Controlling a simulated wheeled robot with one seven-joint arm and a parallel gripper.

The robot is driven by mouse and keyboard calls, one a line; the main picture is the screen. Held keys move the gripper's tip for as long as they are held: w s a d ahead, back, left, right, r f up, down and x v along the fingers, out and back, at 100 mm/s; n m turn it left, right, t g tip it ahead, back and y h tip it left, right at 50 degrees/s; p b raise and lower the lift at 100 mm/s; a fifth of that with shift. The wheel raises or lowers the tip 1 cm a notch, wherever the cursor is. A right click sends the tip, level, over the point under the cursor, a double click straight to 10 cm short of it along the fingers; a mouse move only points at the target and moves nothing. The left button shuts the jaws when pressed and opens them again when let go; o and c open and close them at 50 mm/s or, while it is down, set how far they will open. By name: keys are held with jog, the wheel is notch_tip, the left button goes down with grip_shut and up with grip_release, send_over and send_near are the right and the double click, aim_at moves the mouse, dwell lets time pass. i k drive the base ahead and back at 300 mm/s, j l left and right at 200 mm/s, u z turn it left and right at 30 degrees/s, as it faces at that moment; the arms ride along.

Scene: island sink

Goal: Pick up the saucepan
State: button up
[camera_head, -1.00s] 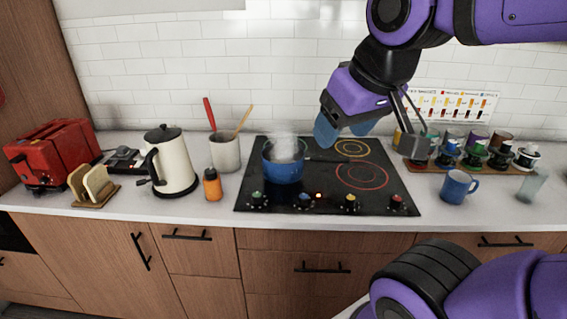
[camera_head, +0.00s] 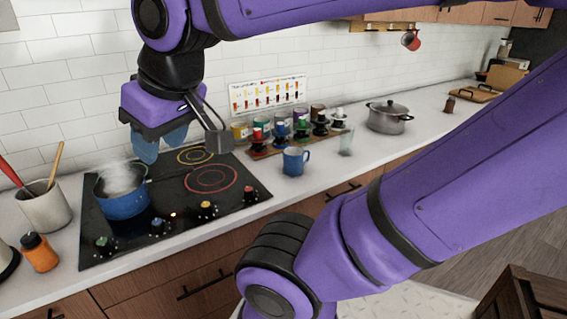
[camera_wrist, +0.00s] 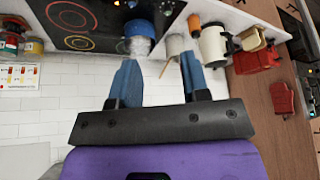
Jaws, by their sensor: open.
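A blue saucepan (camera_head: 122,204) with whitish steam above it stands on the left part of the black cooktop (camera_head: 165,215). It also shows near the top of the wrist view (camera_wrist: 139,28), partly hidden by the steam. My gripper (camera_head: 160,146) is open and empty, its blue fingers apart, above the back of the cooktop, higher than the saucepan and to its right. In the wrist view my gripper (camera_wrist: 160,62) has nothing between its fingertips. A steel lidded pot (camera_head: 388,118) stands farther right on the counter.
A grey utensil crock (camera_head: 45,208) and an orange bottle (camera_head: 40,254) stand left of the cooktop. A blue mug (camera_head: 295,161), a clear glass (camera_head: 346,142) and a wooden rack of jars (camera_head: 262,153) stand to its right. The white tiled wall is close behind.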

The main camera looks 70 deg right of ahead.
aim_at(116, 207)
jog(key=z, duration=1.8)
jog(key=u, duration=1.3)
jog(key=i+j+z, duration=0.2)
jog(key=j, duration=0.45)
jog(key=j+z, duration=0.25)
jog(key=j, duration=0.35)
jog(key=i+j+z, duration=0.2)
jog(key=j, duration=0.5)
jog(key=k, duration=0.1)
